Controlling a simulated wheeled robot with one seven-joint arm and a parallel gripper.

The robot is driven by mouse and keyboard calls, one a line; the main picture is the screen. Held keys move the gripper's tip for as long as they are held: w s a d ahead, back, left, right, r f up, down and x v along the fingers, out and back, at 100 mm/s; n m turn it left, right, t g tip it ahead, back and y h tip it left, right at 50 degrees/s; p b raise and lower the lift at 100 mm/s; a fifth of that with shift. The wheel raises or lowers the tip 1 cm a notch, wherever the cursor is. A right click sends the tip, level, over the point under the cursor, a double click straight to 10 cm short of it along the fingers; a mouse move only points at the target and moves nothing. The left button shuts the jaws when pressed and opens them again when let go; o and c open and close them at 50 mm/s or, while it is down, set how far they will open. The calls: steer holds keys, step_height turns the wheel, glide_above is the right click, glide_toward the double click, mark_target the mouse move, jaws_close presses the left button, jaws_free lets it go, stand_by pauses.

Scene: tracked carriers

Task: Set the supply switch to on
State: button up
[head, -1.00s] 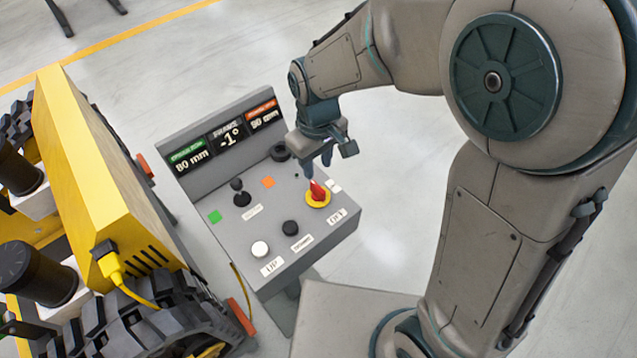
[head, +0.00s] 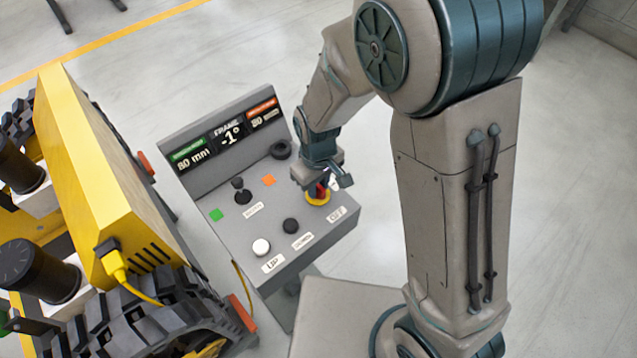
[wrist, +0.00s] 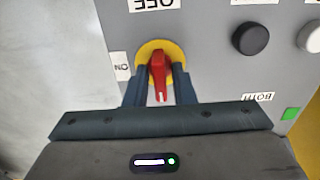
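The supply switch is a red handle (wrist: 158,75) on a round yellow base (wrist: 178,54), on the grey control panel. In the wrist view, the OFF label (wrist: 153,4) is above it and the ON label (wrist: 122,66) is to its left. The handle's white-marked end points down the picture, away from OFF and not at ON. My gripper (wrist: 160,85) is open, its two fingers on either side of the handle with small gaps visible. In the head view my gripper (head: 322,186) is over the yellow base (head: 318,199) and hides most of the handle.
The panel (head: 335,229) also carries a black button (head: 290,226), a white button (head: 261,247), a small black joystick (head: 242,196) and a display (head: 229,132). A yellow tracked carrier (head: 100,180) stands to the left. The floor behind the panel is clear.

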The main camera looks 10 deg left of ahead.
jaws_close()
steer(key=shift+m, duration=0.3)
steer(key=m+b, duration=0.1)
steer(key=m, duration=0.2)
steer(key=shift+m, duration=0.3)
steer(key=m, duration=0.4)
steer(key=shift+m+b, duration=0.3)
steer(key=m, duration=0.4)
steer(key=shift+m+p, duration=0.6)
steer(key=shift+m, duration=1.9)
